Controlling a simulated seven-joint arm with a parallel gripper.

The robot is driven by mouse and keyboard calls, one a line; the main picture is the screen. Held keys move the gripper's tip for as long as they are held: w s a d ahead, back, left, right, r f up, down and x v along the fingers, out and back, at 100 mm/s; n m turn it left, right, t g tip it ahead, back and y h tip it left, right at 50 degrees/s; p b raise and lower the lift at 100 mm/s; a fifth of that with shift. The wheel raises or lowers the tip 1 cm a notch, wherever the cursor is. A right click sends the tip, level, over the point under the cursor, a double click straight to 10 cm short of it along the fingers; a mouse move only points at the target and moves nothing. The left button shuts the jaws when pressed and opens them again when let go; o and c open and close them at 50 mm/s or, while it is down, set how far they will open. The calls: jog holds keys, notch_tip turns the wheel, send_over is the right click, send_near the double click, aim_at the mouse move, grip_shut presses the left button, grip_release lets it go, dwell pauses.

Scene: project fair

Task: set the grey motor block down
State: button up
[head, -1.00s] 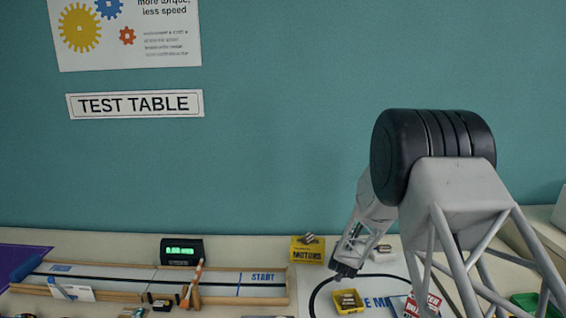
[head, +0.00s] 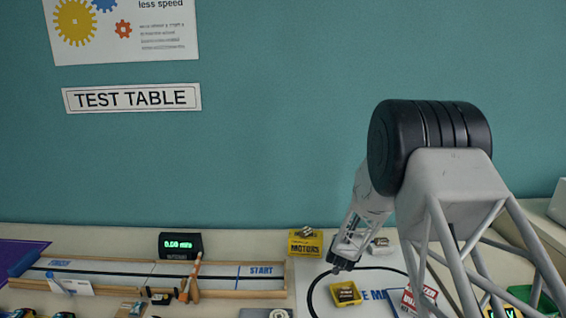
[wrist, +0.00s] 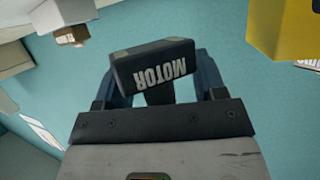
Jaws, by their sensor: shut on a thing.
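The grey motor block (wrist: 150,66), dark and marked MOTOR, sits between the two fingers of my gripper (wrist: 158,88) in the wrist view. My gripper is shut on it and the block looks tilted. In the head view my gripper (head: 341,266) points down over the table, behind the small yellow tray (head: 346,301) and right of the yellow MOTORS box (head: 293,247). I cannot make out the held block in the head view. I cannot tell how high it is above the table.
A light-coloured block (head: 381,247) with a metal piece stands right behind my gripper. A wooden-edged test track (head: 215,293) and a black display (head: 181,246) are to the left. A red and white box (head: 420,303) is at front right. A yellow thing (wrist: 285,30) fills the wrist view's upper right.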

jog(key=shift+r, duration=0.15)
notch_tip(320, 180, up, 4)
jog(key=shift+r, duration=0.1)
jog(key=s+r, duration=0.2)
jog(key=s, duration=0.1)
jog(key=shift+s+a+r, duration=0.15)
jog(key=shift+s+r, duration=0.15)
jog(key=shift+r, duration=0.05)
jog(key=s+a+r+n+y, duration=0.2)
jog(key=s, duration=1)
jog(key=s+a+r+n+y, duration=0.1)
jog(key=s+a+y, duration=0.1)
jog(key=s, duration=0.9)
jog(key=s+a+r+n+y, duration=0.2)
jog(key=s, duration=1)
jog(key=s+a+f+n+y, duration=0.1)
jog(key=s+a+f+y, duration=0.2)
jog(key=s, duration=0.7)
jog(key=s+a+f+n, duration=0.2)
jog(key=s+f, duration=0.2)
jog(key=s, duration=0.6)
notch_tip(320, 180, down, 7)
jog(key=shift+r, duration=0.2)
jog(key=shift+w, duration=0.15)
